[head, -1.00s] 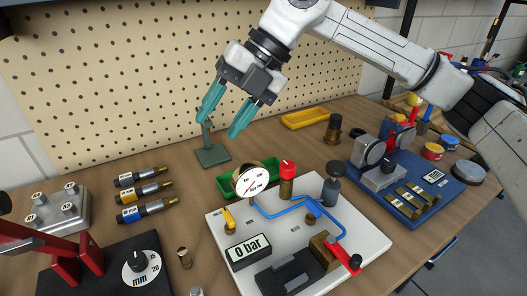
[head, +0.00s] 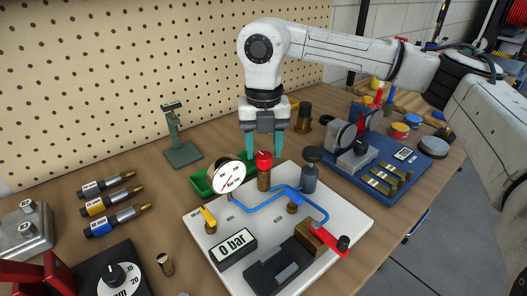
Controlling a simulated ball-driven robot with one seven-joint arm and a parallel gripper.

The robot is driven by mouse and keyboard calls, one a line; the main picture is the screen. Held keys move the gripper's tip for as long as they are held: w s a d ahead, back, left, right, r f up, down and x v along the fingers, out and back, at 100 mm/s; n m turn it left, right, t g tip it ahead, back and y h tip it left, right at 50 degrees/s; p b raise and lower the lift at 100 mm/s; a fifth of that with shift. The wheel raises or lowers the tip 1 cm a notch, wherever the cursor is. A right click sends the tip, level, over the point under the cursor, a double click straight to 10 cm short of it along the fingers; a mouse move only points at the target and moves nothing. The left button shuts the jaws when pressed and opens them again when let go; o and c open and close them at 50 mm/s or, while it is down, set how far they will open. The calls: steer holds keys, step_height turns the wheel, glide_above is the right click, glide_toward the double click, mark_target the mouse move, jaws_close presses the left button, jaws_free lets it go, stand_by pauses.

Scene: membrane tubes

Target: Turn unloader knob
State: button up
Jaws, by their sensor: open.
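A white test panel (head: 205,243) lies on the bench. A red knob (head: 263,156) with a pale mark tops a brass valve (head: 264,180) near the panel's back edge. No label shows which part is the unloader knob. My gripper (head: 265,147) points down with its two teal fingers apart and empty, above or behind the red knob. I cannot tell whether it touches it. A round gauge (head: 228,176) stands left of the valve. The display (head: 233,248) reads 0 bar. A dark knob (head: 312,154) on a grey cylinder stands to the right.
A yellow lever (head: 208,216), blue tubing (head: 262,197) and a red lever (head: 330,238) are on the panel. A green tray (head: 200,183) sits behind it. A green stand (head: 184,153) is at the back left. A blue fixture (head: 385,198) stands right.

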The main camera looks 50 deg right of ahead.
steer(key=shift+f, duration=0.85)
steer(key=c, duration=0.8)
